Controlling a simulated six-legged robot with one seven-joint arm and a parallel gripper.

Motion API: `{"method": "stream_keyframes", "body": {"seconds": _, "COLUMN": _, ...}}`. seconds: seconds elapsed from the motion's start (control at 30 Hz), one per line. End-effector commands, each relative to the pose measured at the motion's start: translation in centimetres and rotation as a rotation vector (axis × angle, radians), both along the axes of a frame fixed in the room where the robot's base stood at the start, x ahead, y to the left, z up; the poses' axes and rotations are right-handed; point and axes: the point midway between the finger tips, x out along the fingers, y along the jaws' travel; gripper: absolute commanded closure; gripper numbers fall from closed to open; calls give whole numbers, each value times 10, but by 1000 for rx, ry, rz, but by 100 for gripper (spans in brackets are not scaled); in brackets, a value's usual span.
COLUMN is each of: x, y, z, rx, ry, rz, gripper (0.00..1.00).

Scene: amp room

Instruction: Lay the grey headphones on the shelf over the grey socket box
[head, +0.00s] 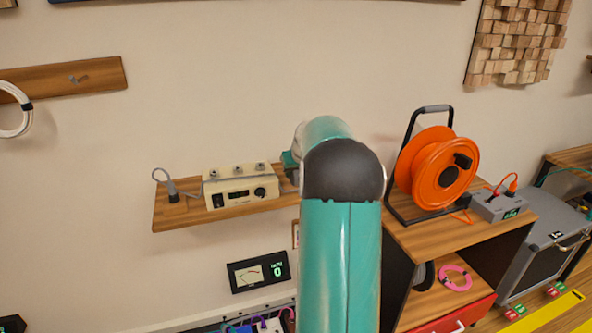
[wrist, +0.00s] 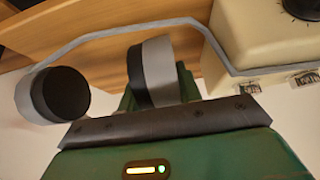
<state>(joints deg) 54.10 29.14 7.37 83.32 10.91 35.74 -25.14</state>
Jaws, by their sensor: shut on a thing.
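My gripper is shut on that second cup. A grey box with red plugs (head: 503,206) stands on the cabinet at right. I cannot tell which shelf is over it.
A wooden wall shelf (head: 170,212) carries the cream amplifier (head: 242,191) and a black plug (head: 173,195). The headphones are close to both shelf and amplifier. An orange cable reel (head: 437,170) stands on the cabinet. A black meter (head: 258,272) hangs below the shelf.

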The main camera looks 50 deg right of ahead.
Motion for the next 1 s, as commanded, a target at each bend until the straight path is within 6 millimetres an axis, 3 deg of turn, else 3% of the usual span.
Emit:
{"method": "stream_keyframes", "body": {"seconds": 0.03, "x": 0, "y": 0, "z": 1, "rx": -1, "ry": 0, "rz": -1, "gripper": 95}}
{"method": "stream_keyframes", "body": {"seconds": 0.07, "x": 0, "y": 0, "z": 1, "rx": -1, "ry": 0, "rz": -1, "gripper": 64}}
{"method": "stream_keyframes", "body": {"seconds": 0.2, "x": 0, "y": 0, "z": 1, "rx": -1, "ry": 0, "rz": -1, "gripper": 40}}
{"method": "stream_keyframes", "body": {"seconds": 0.57, "x": -3, "y": 1, "z": 4, "rx": 0, "ry": 0, "rz": -1, "gripper": 40}}
{"method": "stream_keyframes", "body": {"seconds": 1.0, "x": -43, "y": 25, "z": 76, "rx": -3, "ry": -2, "rz": -1, "gripper": 40}}
